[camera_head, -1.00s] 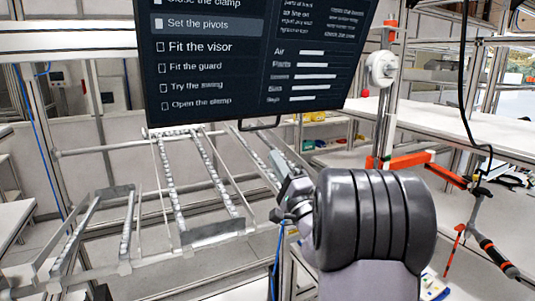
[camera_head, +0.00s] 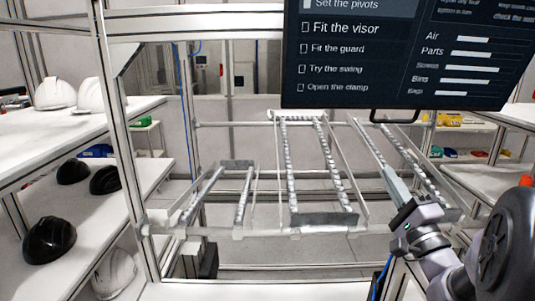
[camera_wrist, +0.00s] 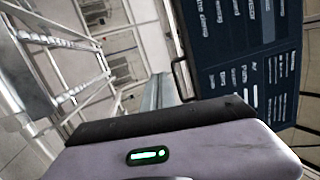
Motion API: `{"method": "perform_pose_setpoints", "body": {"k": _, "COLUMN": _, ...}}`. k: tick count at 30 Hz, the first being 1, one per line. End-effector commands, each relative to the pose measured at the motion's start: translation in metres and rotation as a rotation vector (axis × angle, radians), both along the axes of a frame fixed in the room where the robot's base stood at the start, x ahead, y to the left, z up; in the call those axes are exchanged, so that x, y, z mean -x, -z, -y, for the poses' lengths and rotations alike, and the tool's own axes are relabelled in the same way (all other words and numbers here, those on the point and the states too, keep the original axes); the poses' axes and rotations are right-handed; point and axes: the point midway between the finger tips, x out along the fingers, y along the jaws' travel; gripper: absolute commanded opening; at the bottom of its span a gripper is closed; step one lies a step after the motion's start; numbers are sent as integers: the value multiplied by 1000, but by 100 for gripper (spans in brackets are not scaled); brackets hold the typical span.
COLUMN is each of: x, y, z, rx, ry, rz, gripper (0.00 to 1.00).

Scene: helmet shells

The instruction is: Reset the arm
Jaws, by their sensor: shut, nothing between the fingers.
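My arm reaches in from the lower right of the head view. My gripper (camera_head: 393,178) is in front of the right part of the roller rack, its pale fingers pointing up and away. In the wrist view the shut fingers (camera_wrist: 160,92) show beyond the dark edge of the gripper body, with a green light on it. Nothing is held between them. I cannot tell how far the fingers are from the rack.
A sloped roller rack (camera_head: 322,219) stands ahead. A dark screen (camera_head: 400,50) hangs above it. White helmets (camera_head: 55,93) stand on the left upper shelf, black helmets (camera_head: 49,239) on the one below. Pale surfaces flank the right. A blue cable (camera_head: 381,277) runs beside my arm.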

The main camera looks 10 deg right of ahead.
Motion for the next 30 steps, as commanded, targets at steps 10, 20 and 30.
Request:
{"method": "perform_pose_setpoints", "body": {"k": 10, "x": 79, "y": 86, "z": -330, "rx": 276, "ry": -902, "rz": -650, "gripper": 0}}
{"method": "perform_pose_setpoints", "body": {"k": 20, "x": 229, "y": 217, "z": -315, "rx": 1043, "ry": -629, "rz": -1253, "gripper": 0}}
{"method": "perform_pose_setpoints", "body": {"k": 30, "x": 229, "y": 214, "z": -301, "rx": 1105, "ry": -542, "rz": -1247, "gripper": 0}}
